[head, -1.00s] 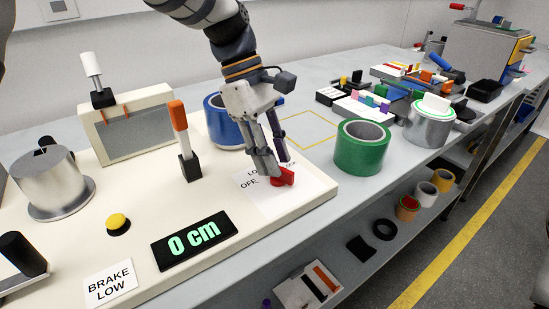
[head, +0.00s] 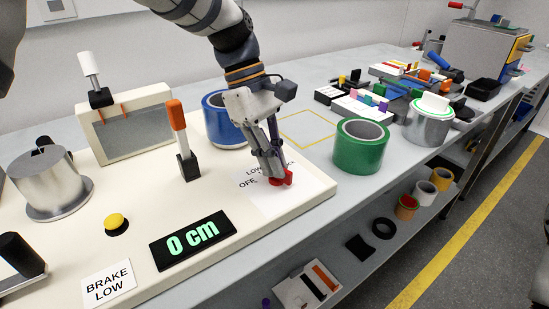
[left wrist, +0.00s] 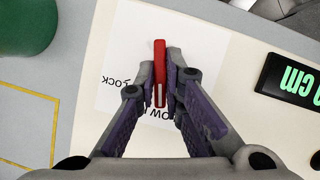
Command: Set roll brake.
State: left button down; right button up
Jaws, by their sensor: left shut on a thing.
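The red brake knob (head: 286,177) stands on a white label card (head: 272,202) at the right end of the cream panel. In the left wrist view the red knob (left wrist: 160,60) is a narrow upright bar, with LOCK and LOW printed around it. My left gripper (head: 271,178) comes down from above and is shut on the knob. In the left wrist view its fingers (left wrist: 164,88) lie on both sides of the bar. Part of the lettering is hidden by the fingers. A BRAKE LOW sign (head: 108,285) and a 0 cm display (head: 192,241) are on the panel. My right gripper is not in view.
An orange-tipped lever (head: 181,135), a yellow button (head: 117,222) and a metal spool (head: 50,180) are on the panel. A green tape roll (head: 361,148) stands close right of the knob and a blue roll (head: 216,122) behind. A yellow-outlined area on the bench is empty.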

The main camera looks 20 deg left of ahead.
pick_arm(q)
jog(key=m+g, duration=0.1)
jog(key=m, duration=0.4)
jog(key=shift+w+d+f+g+y+b, duration=0.1)
jog(key=shift+w+g+y+b, duration=0.05)
jog(key=shift+g+y+b, duration=0.25)
jog(key=m+y, duration=0.1)
jog(key=m, duration=0.1)
jog(key=m+y, duration=0.1)
jog(key=m, duration=0.2)
jog(key=shift+d+m+g+b, duration=0.1)
jog(key=shift+m+g+b, duration=0.2)
jog(key=shift+g+b, duration=0.1)
jog(key=m+y, duration=0.1)
jog(key=m, duration=0.3)
jog(key=shift+d+m+y, duration=0.1)
jog(key=shift+m+y, duration=0.2)
jog(key=shift+y, duration=0.1)
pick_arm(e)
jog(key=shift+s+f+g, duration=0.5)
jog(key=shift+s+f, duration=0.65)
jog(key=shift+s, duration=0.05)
pick_arm(q)
jog(key=c, duration=1.7)
grip_release()
notch_tip(320, 180, up, 10)
